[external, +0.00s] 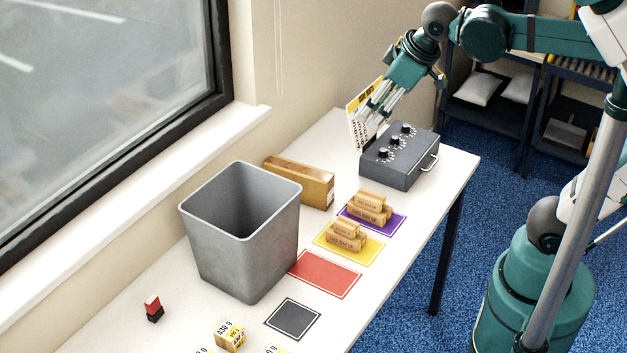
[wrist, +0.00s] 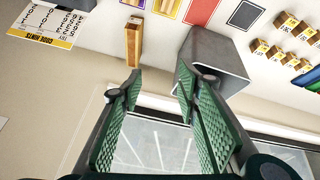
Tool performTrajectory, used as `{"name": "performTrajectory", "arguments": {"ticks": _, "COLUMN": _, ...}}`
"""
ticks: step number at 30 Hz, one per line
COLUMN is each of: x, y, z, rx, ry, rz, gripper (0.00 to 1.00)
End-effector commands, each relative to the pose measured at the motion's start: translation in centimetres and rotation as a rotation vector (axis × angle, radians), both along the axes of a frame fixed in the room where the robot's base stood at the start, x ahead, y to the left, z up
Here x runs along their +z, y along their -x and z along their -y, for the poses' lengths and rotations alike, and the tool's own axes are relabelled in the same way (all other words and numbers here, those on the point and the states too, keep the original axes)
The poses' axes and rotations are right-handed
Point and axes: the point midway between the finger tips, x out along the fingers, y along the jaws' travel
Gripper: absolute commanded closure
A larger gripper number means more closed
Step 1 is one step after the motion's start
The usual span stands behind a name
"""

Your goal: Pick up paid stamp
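A small block, red on top and black below (external: 153,308), stands on the white table at the lower left of the external view. It may be the paid stamp, but no lettering on it is readable. I cannot make it out in the wrist view. My gripper (external: 371,113) is high over the far end of the table, near the grey control box and far from the red-and-black block. In the wrist view my gripper (wrist: 158,76) is open, with nothing between its green padded fingers.
A grey bin (external: 240,255) stands between my gripper and the block. A long brown box (external: 290,180), a grey control box with knobs (external: 402,160) and a yellow-and-white sign (external: 355,130) stand near the far end. Small cartons sit on coloured mats and near the front.

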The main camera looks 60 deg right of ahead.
Motion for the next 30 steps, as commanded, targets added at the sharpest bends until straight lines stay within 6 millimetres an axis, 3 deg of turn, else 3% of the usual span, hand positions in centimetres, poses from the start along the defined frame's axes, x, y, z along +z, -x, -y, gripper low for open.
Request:
{"name": "performTrajectory", "arguments": {"ticks": 15, "x": 4.5, "y": -8.2, "z": -5.3, "rx": 0.217, "ry": 0.123, "rz": -0.107, "gripper": 0.67}}
{"name": "performTrajectory", "arguments": {"ticks": 30, "x": 6.6, "y": -15.8, "z": -12.0, "rx": 0.427, "ry": 0.239, "rz": -0.209, "gripper": 0.67}}
